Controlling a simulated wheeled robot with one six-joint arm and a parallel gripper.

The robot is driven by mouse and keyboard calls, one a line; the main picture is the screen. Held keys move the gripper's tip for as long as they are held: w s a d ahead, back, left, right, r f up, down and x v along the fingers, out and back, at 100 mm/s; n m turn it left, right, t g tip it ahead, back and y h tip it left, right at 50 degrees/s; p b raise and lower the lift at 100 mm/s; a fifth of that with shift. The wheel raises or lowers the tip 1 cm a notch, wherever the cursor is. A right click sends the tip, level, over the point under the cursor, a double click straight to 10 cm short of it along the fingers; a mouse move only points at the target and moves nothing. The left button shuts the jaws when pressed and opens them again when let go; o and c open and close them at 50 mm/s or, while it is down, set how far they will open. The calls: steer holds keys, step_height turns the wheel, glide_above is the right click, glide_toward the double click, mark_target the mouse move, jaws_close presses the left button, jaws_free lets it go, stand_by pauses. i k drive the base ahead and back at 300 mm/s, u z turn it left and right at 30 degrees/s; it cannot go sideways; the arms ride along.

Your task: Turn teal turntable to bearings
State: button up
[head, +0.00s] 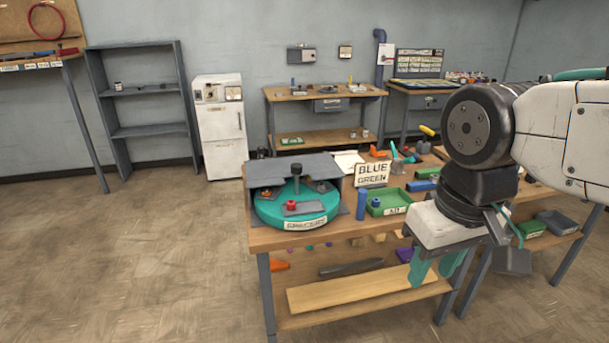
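The teal turntable (268,212) sits at the left end of the workbench, partly under a dark grey cover (270,170). A dark upright post with a knob (296,178) stands at it. A small red part (291,205) and a grey plate (304,209) lie on its top. A white label (307,223) on its front rim is too small to read surely. The rear of the turntable is hidden, and I cannot make out any bearings. My gripper (436,280) points down at the bench's front right, well right of the turntable. Its teal fingers are apart with nothing visible between them.
The lower shelf (350,290) holds loose parts. A white cabinet (221,130) and grey shelving (150,131) stand behind. The left floor is clear.

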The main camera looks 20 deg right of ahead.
mark_target(315, 207)
steer(key=u, duration=0.25)
steer(key=i, duration=1.05)
steer(key=z, duration=0.35)
